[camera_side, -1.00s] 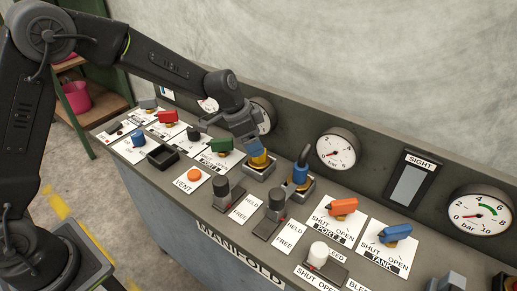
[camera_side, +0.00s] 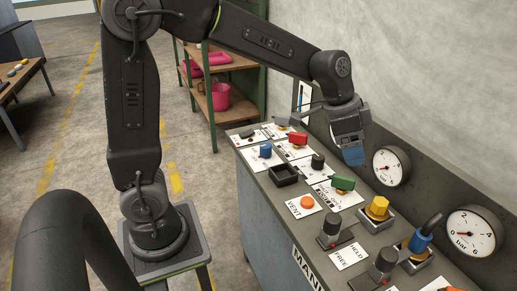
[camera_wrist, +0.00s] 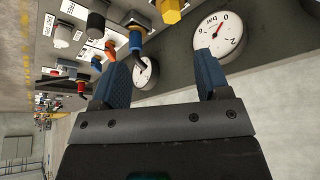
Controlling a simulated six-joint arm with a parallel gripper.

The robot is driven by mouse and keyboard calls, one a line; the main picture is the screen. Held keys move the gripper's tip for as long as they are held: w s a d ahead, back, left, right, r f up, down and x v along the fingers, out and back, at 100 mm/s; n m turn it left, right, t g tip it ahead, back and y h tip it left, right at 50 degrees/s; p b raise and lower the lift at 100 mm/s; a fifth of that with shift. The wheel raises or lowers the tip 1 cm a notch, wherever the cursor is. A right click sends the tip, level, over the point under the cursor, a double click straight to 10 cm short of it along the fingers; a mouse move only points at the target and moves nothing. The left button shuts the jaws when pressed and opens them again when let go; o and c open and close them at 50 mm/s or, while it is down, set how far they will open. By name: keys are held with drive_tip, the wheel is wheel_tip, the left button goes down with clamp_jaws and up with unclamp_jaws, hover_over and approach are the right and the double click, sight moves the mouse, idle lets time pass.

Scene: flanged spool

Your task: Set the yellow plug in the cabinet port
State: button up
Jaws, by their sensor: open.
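The yellow plug (camera_side: 377,207), a six-sided block, stands upright in a grey square port (camera_side: 390,222) on the cabinet top. How deep it sits cannot be told. My gripper (camera_side: 353,160) is open and empty, above the cabinet, up and to the left of the plug, apart from it. In the wrist view the blue fingers of my gripper (camera_wrist: 160,72) are spread with nothing between them. The yellow plug (camera_wrist: 171,10) shows there at the top edge, beyond the fingertips and partly cut off.
A blue plug with a dark cable (camera_side: 421,242) stands in the neighbouring port. Round gauges (camera_side: 391,167) line the back panel. A green handle (camera_side: 343,183), an orange vent button (camera_side: 307,202) and a black clamp (camera_side: 331,228) crowd the top. An empty black tray (camera_side: 284,175) is farther left.

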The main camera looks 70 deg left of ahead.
drive_tip(key=s+a+r+n+t+y, duration=0.1)
drive_tip(key=s+a+n, duration=0.1)
drive_tip(key=s, duration=0.8)
drive_tip(key=s+a+r+n+y, duration=0.1)
drive_tip(key=s+n, duration=0.4)
drive_tip(key=s, duration=0.6)
drive_tip(key=shift+a+t+y, duration=0.3)
drive_tip(key=shift+a+t, duration=0.1)
drive_tip(key=shift+a, duration=0.3)
